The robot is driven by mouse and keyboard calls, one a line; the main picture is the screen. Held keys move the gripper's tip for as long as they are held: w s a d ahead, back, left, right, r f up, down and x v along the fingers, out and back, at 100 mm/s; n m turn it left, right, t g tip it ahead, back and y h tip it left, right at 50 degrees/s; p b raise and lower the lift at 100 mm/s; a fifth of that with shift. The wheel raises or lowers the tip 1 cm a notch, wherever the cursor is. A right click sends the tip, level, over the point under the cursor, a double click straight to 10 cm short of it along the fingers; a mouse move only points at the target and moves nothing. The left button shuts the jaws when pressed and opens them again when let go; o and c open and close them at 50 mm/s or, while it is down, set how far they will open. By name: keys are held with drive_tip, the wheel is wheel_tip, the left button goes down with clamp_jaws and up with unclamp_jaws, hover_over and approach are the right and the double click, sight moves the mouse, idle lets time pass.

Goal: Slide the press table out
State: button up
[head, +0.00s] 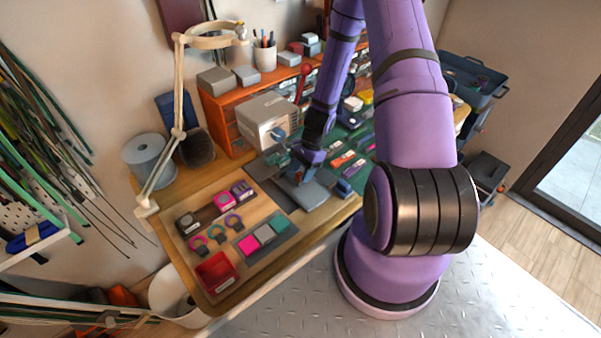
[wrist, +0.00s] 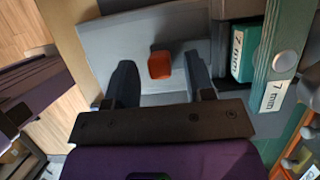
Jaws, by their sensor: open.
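The press is a light grey box-shaped machine (head: 266,118) at the back of the wooden bench. A flat grey plate, which looks like the press table (head: 312,194), lies in front of it. In the wrist view the plate (wrist: 105,45) fills the upper middle and carries a small orange-red block, apparently its knob (wrist: 159,65). My gripper (head: 298,175) is low over the plate. In the wrist view my gripper (wrist: 160,78) is open, with one dark finger on each side of the knob and visible gaps.
Green parts labelled "7 mm" (wrist: 243,52) stand close to the right finger. A tray of coloured blocks (head: 265,236), cord rings and a red bin (head: 216,271) lie left of the plate. A lamp (head: 178,130) stands behind. Floor in front is clear.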

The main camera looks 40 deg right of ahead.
drive_tip(key=shift+a+f, duration=0.15)
drive_tip(key=shift+f, duration=0.2)
drive_tip(key=shift+c, duration=0.5)
